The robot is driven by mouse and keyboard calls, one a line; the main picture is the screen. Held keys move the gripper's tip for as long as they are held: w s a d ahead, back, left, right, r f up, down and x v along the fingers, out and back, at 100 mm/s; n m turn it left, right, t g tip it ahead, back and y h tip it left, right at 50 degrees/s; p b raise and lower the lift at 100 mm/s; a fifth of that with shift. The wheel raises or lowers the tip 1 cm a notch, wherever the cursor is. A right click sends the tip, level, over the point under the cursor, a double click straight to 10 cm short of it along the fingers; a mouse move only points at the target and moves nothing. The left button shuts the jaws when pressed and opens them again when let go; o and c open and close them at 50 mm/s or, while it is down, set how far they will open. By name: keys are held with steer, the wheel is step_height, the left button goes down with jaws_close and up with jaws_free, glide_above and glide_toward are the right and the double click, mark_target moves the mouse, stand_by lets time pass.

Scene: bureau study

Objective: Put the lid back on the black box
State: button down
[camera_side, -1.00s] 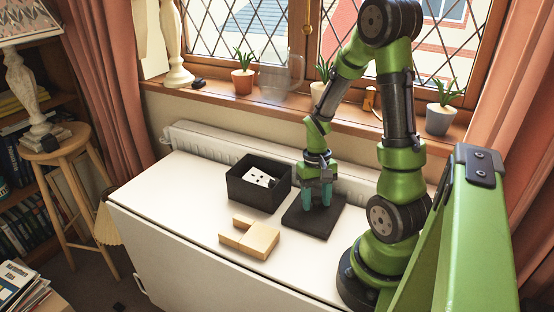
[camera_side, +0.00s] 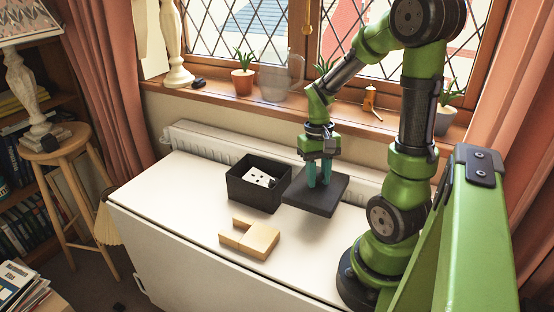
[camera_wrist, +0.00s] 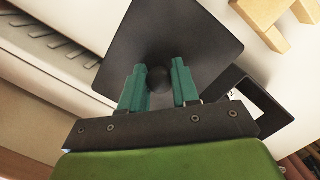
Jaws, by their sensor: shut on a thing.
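The open black box (camera_side: 252,196) stands on the white table with a white item with dark spots (camera_side: 262,176) inside. The flat black lid (camera_side: 318,205) hangs level or nearly so above the table, just right of the box. My gripper (camera_side: 319,184) is shut on the lid's round knob, which shows between the teal fingers (camera_wrist: 160,90) in the wrist view. There the lid (camera_wrist: 190,38) spreads out beyond the fingers, and part of the box (camera_wrist: 262,112) shows at the right behind it.
Pale wooden blocks (camera_side: 250,238) lie on the table in front of the box. A white radiator (camera_side: 210,142) runs along the wall behind, under a sill with potted plants (camera_side: 243,78). The table's left part is clear.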

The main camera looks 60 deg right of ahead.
steer(key=shift+w+d+r+n, duration=0.1)
steer(key=shift+w+r+n, duration=0.1)
steer(key=shift+r, duration=0.4)
steer(key=shift+w+r+n, duration=0.1)
steer(key=shift+w+r, duration=0.05)
steer(key=shift+r, duration=0.4)
steer(key=w+n, duration=0.1)
steer(key=n, duration=0.1)
steer(key=w+r+n, duration=0.1)
steer(key=w, duration=0.1)
steer(key=w+d+r+n, duration=0.1)
steer(key=w+n, duration=0.1)
steer(key=shift+w+n+h, duration=0.15)
steer(key=shift+n+h, duration=0.15)
steer(key=shift+h, duration=0.1)
steer(key=w+a+r+n+h, duration=0.1)
steer(key=w+r+n, duration=0.2)
steer(key=w+n, duration=0.8)
steer(key=shift+n+h, duration=0.3)
steer(key=shift+n, duration=0.1)
steer(key=shift+w+a+f, duration=0.1)
steer(key=shift+f, duration=2.35)
steer(key=shift+f, duration=1.25)
steer(key=c, duration=0.8)
jaws_free()
steer(key=shift+o, duration=0.2)
